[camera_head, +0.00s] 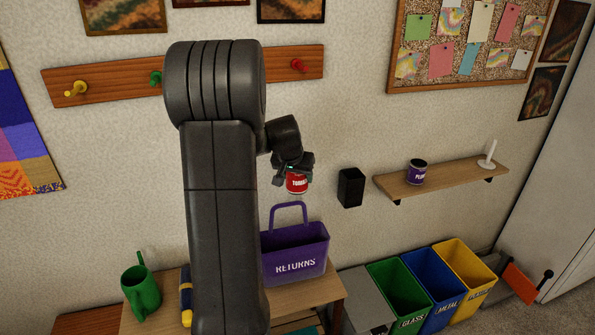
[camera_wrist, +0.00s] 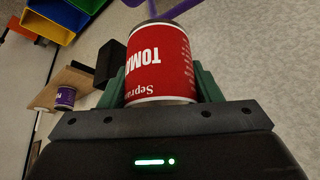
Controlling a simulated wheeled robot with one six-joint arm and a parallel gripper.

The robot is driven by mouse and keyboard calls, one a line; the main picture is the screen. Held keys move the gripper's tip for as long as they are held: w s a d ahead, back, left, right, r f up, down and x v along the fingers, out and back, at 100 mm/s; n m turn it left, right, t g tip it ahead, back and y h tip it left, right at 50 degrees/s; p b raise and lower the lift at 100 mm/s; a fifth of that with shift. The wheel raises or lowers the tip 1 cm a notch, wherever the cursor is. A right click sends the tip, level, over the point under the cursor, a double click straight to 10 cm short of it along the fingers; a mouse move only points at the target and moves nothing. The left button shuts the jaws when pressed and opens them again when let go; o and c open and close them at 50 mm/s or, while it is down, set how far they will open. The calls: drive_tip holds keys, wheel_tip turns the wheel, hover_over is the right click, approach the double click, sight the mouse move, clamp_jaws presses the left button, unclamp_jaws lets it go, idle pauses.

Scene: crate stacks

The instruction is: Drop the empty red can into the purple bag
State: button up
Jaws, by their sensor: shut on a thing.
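The red can (camera_head: 297,184) with white lettering is held in my gripper (camera_head: 293,172). In the wrist view the red can (camera_wrist: 160,62) sits between the two green fingers of my gripper (camera_wrist: 160,85), which are shut on it. The purple bag (camera_head: 296,254), marked RETURNS, stands on a wooden table with its handle up. The can is above the bag's handle in the head view, apart from the bag. Part of the handle shows at the top of the wrist view. My arm hides the bag's left edge, and the bag's inside is mostly hidden.
A green watering can (camera_head: 140,290) stands at the table's left. Green (camera_head: 402,296), blue (camera_head: 434,282) and yellow (camera_head: 465,269) bins stand to the right. A wall shelf (camera_head: 440,180) holds a purple can (camera_head: 416,171) and a candle holder. A black box (camera_head: 351,187) is on the wall.

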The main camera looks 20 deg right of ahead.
sight(297, 189)
drive_tip(key=shift+f+b, duration=1.65)
drive_tip(key=shift+f, duration=1.15)
drive_tip(key=o, duration=1)
drive_tip(key=shift+a+r, duration=0.1)
drive_tip(key=v, duration=1.3)
drive_tip(key=shift+s+a+r+b, duration=0.15)
drive_tip(key=shift+r+b, duration=0.1)
drive_tip(key=shift+b, duration=0.15)
